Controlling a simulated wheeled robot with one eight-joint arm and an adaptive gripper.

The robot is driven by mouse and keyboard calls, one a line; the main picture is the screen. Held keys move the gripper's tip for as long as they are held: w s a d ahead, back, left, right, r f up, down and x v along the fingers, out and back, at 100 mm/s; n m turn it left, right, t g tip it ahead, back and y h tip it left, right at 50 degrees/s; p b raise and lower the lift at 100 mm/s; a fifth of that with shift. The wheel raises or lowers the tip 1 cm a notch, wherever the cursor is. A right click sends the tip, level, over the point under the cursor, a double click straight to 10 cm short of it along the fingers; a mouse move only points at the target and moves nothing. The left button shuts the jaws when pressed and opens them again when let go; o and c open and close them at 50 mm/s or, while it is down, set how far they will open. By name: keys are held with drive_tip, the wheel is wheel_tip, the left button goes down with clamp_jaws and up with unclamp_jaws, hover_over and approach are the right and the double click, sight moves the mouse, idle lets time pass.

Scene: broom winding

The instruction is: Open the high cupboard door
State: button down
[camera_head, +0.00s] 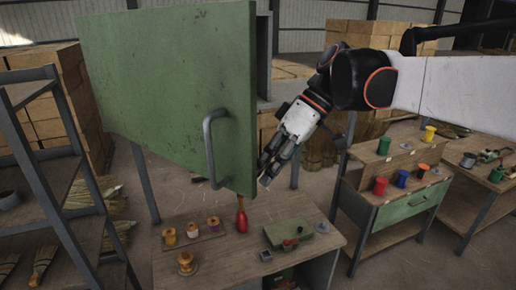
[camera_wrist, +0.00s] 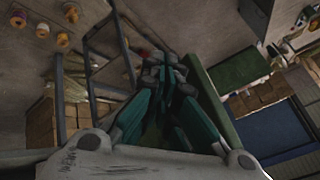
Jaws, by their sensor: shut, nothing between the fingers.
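The green cupboard door (camera_head: 160,85) hangs high at the left of the head view. Its handle edge stands nearer to me than its far left edge, and it looks swung partly out from the grey-green cupboard body (camera_head: 264,50). The bar handle (camera_head: 214,148) is on its front face near the right edge. My gripper (camera_head: 267,174) is shut and empty, just right of the door's lower free edge and off the handle. In the wrist view the closed fingers (camera_wrist: 165,68) are beside a green panel edge (camera_wrist: 206,98); whether they touch it cannot be told.
Below the door, a wooden table (camera_head: 190,268) holds spools, a red bottle (camera_head: 241,215) and a green box (camera_head: 290,233). A metal shelf (camera_head: 45,170) stands left. A workbench (camera_head: 350,203) with coloured spools stands right, beneath my arm.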

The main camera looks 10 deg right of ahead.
drive_tip(key=shift+w, duration=0.1)
drive_tip(key=shift+a, duration=0.1)
drive_tip(key=s+a+m+t, duration=0.1)
drive_tip(key=s+a+m, duration=0.1)
drive_tip(key=s+a, duration=0.9)
drive_tip(key=s+a+m+t+p, duration=0.1)
drive_tip(key=s+a+m, duration=0.1)
drive_tip(key=s+a, duration=0.8)
drive_tip(key=shift+s+a+t, duration=0.3)
drive_tip(key=shift+s+a, duration=0.1)
drive_tip(key=shift+a, duration=3)
drive_tip(key=shift+r, duration=0.1)
